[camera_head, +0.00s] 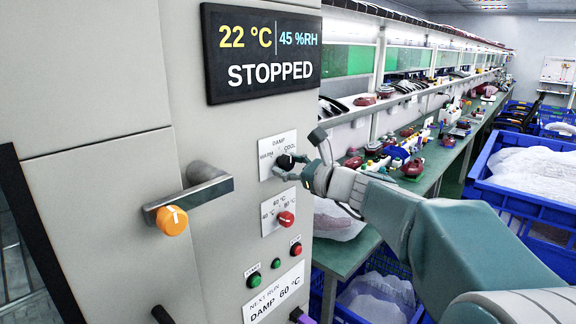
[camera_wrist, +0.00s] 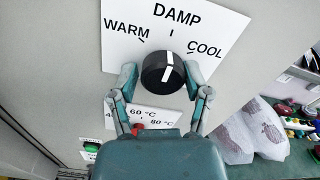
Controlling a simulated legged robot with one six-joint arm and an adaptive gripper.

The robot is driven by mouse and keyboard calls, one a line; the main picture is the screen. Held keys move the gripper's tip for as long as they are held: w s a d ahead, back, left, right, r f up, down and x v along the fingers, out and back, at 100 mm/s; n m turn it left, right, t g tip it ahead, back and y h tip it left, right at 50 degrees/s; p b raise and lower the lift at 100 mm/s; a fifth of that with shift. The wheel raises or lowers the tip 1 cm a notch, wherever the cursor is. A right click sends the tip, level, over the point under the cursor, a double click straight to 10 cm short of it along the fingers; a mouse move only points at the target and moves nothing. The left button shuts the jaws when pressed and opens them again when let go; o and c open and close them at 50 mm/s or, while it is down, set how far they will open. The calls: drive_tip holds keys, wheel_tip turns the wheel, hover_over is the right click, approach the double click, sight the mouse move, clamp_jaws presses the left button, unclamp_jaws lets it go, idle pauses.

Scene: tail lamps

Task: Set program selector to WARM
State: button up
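The program selector is a black knob (camera_wrist: 155,75) with a white line, on a white plate (camera_wrist: 118,48) marked WARM at left, DAMP at top and COOL at right. In the wrist view the white line points up, at about the DAMP tick. My gripper (camera_wrist: 161,79) is open, with one finger on each side of the knob. A small gap shows at the left finger; I cannot tell whether the right one touches. In the head view my gripper (camera_head: 300,168) is at the selector plate (camera_head: 278,144) and partly hides the knob (camera_head: 284,162).
Below are a red temperature knob (camera_head: 286,219), a green button (camera_head: 253,280) and a red button (camera_head: 296,249). A door handle (camera_head: 200,192) with an orange knob (camera_head: 172,220) juts out at left. The display (camera_head: 262,52) reads STOPPED. A label (camera_head: 273,296) reads DAMP 60 °C.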

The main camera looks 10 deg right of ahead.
drive_tip(key=shift+d, duration=0.2)
drive_tip(key=c, duration=0.4)
drive_tip(key=shift+f+n, duration=0.1)
drive_tip(key=shift+n, duration=0.3)
drive_tip(key=n, duration=0.4)
drive_tip(key=shift+n, duration=0.4)
drive_tip(key=n, duration=0.6)
drive_tip(key=o, duration=1.2)
drive_tip(key=shift+c, duration=0.2)
